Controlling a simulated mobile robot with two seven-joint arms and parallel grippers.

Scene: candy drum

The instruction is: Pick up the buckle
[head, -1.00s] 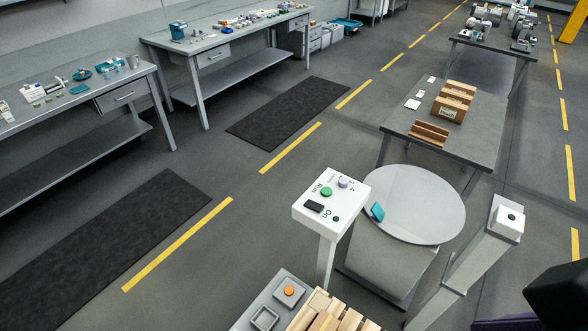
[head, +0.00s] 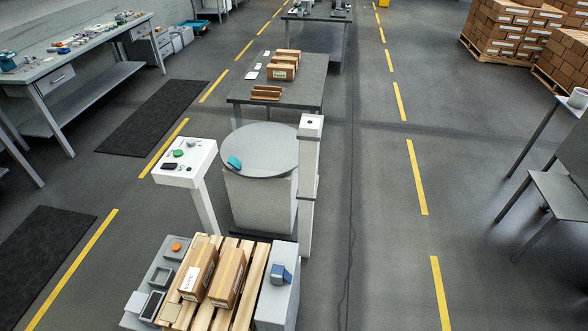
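I cannot make out for sure which thing is the buckle. A small teal piece (head: 234,162) lies near the left edge of the round grey top of the drum-like stand (head: 265,148). A small blue and grey object (head: 282,273) sits on a light grey block (head: 279,303) at the bottom, right of a wooden pallet. Neither of my grippers is in view.
A white control box (head: 185,158) on a post stands left of the drum. A white column (head: 310,180) stands right of it. The pallet (head: 220,318) carries cartons (head: 227,277). A table (head: 300,92) is behind.

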